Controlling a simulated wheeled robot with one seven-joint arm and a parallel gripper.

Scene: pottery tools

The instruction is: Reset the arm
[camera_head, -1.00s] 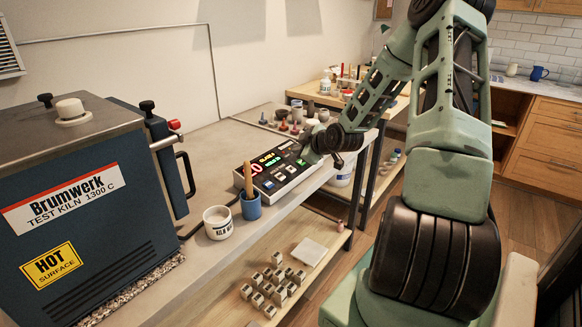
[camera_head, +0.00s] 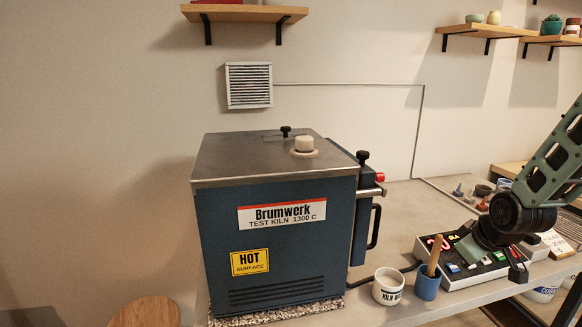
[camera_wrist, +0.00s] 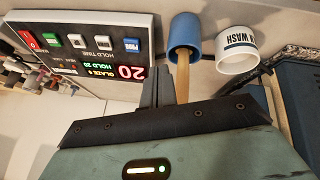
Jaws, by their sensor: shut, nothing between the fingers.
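My gripper (camera_wrist: 158,80) shows in the wrist view with its dark fingers together and nothing between them. It is above the bench, beside the control box (camera_wrist: 85,45) and near the blue cup (camera_wrist: 184,32), apart from both as far as I can tell. In the head view my arm comes in from the right, and its wrist end covers part of the control box (camera_head: 488,262). The fingertips cannot be made out clearly there. The box has a lit display and several coloured buttons; the wrist view reads 20 in red.
The blue kiln (camera_head: 280,230), marked HOT, stands left of the white cup (camera_head: 388,291) and the blue cup (camera_head: 426,287) holding a wooden-handled tool. Small pots (camera_head: 482,192) stand behind the box. Wall shelves (camera_head: 245,13) hang above. The bench front (camera_head: 400,314) has some free room.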

